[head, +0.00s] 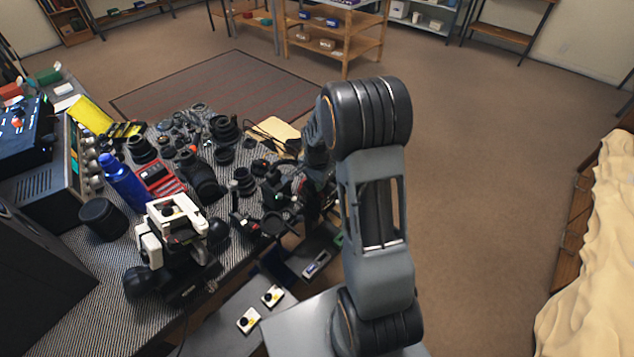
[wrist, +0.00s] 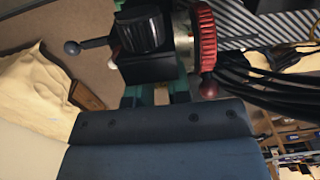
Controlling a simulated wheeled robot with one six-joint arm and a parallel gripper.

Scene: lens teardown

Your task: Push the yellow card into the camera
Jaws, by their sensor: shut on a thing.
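In the wrist view my gripper (wrist: 158,94) has its two green fingers at a dark camera-like body (wrist: 148,68) with a black ribbed knob and a red ring. A small yellow-tan patch, seemingly the yellow card (wrist: 180,97), shows at the fingers, which are shut on it. Most of the card is hidden, and I cannot tell how far it is inside the body. In the head view my arm reaches down to the table's right edge, and the gripper is lost among dark parts there.
The striped table (head: 75,265) is crowded with black lenses, a blue bottle (head: 122,180), a red case (head: 160,178) and a white-and-black device (head: 172,228). Two small yellow-and-white items (head: 272,296) lie on a lower surface. Black cables (wrist: 268,82) run beside the gripper. Floor to the right is clear.

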